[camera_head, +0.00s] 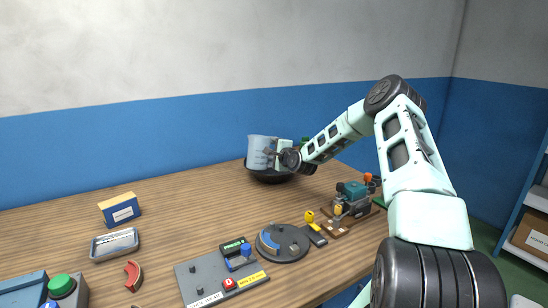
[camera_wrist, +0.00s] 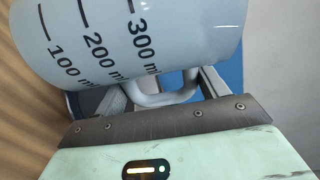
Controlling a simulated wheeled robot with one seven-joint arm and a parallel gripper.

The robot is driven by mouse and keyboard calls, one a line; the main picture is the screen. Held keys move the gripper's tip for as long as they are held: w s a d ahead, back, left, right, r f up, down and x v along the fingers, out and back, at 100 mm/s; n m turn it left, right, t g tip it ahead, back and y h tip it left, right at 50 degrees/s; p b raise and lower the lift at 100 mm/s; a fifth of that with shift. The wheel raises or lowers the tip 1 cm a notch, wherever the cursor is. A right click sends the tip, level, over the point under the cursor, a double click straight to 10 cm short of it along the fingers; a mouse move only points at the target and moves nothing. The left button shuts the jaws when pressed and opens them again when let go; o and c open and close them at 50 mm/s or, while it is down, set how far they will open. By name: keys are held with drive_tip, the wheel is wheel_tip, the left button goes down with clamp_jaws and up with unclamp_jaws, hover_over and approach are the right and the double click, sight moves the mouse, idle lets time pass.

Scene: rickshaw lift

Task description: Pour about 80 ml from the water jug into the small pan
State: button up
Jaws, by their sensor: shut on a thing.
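The water jug (camera_head: 260,151) is a pale, translucent cup with dark volume marks, at the back of the table. In the wrist view the jug (camera_wrist: 130,40) fills the top, showing marks for 100, 200 and 300 ml. My gripper (camera_head: 279,155) is shut on the jug's handle (camera_wrist: 165,97), to the right of the jug body. The jug looks close to upright in the head view. The small pan (camera_head: 266,176) is a dark, round vessel directly below and behind the jug. Its inside is hidden by the jug, and the water level cannot be made out.
A teal machine on a brown board (camera_head: 352,200) stands right of the pan, beneath my arm. A grey panel with buttons (camera_head: 205,280), a dark round device (camera_head: 283,243), a metal tin (camera_head: 114,244) and a yellow-blue box (camera_head: 120,209) lie nearer. The table left of the pan is clear.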

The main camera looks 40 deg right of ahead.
drive_tip(key=f+m+g+y+p, duration=0.1)
drive_tip(key=m+p, duration=0.1)
drive_tip(key=f+m+g+y+p, duration=0.1)
drive_tip(key=m+p, duration=0.1)
drive_tip(key=f+m+g+y+p, duration=0.1)
drive_tip(key=y+p, duration=0.1)
drive_tip(key=p, duration=0.1)
drive_tip(key=shift+d+m+g, duration=0.25)
drive_tip(key=shift+m+g, duration=0.15)
drive_tip(key=shift+r, duration=0.1)
drive_tip(key=shift+a+r+m+g+y+p, duration=0.25)
drive_tip(key=shift+r+m+g+y+p, duration=0.1)
drive_tip(key=shift+m+y, duration=0.3)
idle(1.1)
drive_tip(key=shift+w+d+f+m+y+b, duration=0.1)
drive_tip(key=shift+d+f+m+y+b, duration=0.15)
drive_tip(key=shift+d+f+y+b, duration=0.25)
idle(0.5)
drive_tip(key=shift+a+r, duration=0.15)
drive_tip(key=shift+a, duration=0.15)
drive_tip(key=shift+s+a, duration=0.2)
drive_tip(key=shift+s, duration=0.05)
